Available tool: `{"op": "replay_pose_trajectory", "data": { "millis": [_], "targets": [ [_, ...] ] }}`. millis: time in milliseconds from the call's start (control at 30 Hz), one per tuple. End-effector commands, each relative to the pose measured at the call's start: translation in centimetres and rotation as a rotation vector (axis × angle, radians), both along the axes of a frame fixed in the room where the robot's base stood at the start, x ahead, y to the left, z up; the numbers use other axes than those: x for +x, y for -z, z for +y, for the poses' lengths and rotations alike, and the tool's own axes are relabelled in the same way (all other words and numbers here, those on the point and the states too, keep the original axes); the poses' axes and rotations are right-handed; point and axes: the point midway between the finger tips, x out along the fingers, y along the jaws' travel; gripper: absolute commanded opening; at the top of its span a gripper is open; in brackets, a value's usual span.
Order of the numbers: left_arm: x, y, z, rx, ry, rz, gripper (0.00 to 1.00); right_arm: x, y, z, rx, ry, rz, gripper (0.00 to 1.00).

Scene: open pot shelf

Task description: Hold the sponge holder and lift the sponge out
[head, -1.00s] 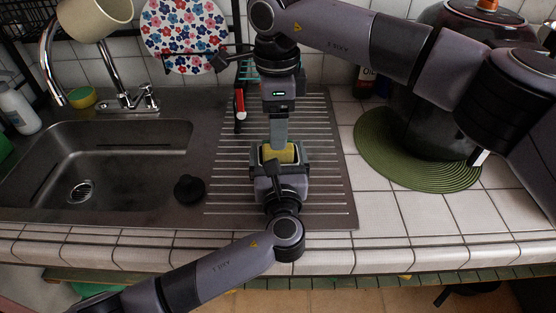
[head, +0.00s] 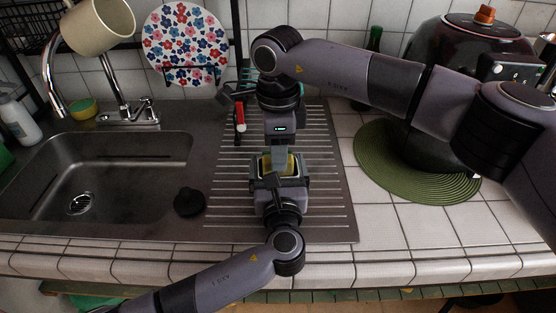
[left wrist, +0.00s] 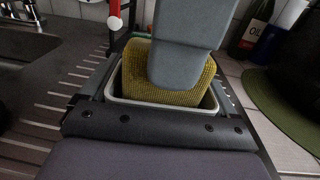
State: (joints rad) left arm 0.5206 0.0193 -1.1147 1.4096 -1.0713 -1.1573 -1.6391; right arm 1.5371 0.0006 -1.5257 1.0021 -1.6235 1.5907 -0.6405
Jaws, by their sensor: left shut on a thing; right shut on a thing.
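The yellow sponge (left wrist: 140,72) stands in the sponge holder (left wrist: 113,98), with its upper part above the light rim in the left wrist view. In the head view a strip of the sponge (head: 291,163) shows between the grippers. My left gripper (head: 280,172) is shut on the holder, with its fingers along the holder's sides. My right gripper (head: 281,163) comes down from above and is shut on the sponge. Its near finger (left wrist: 185,55) covers part of the sponge in the left wrist view. The sponge's lower part is hidden inside the holder.
The grippers are over the ribbed drainboard (head: 327,195). The sink (head: 110,175) and a black stopper (head: 189,201) lie to the left. A green round mat (head: 440,188) under a dark pot (head: 420,140) lies to the right. A red-handled utensil (head: 240,115) is behind.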

Motion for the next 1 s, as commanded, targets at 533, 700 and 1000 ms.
{"op": "replay_pose_trajectory", "data": {
  "millis": [533,700,1000],
  "targets": [
    [0.0,0.1,0.0,0.001,-0.001,0.001,0.57,0.0,-9.1,0.1,0.000,0.000,-0.002,0.00],
    [0.0,0.0,0.0,0.001,-0.001,0.001,0.57,0.0,-9.8,0.0,0.001,-0.002,0.000,0.00],
    [0.0,0.0,0.0,0.001,-0.001,0.001,1.00,0.0,-9.7,0.0,0.000,-0.001,0.000,0.00]
  ]
}}
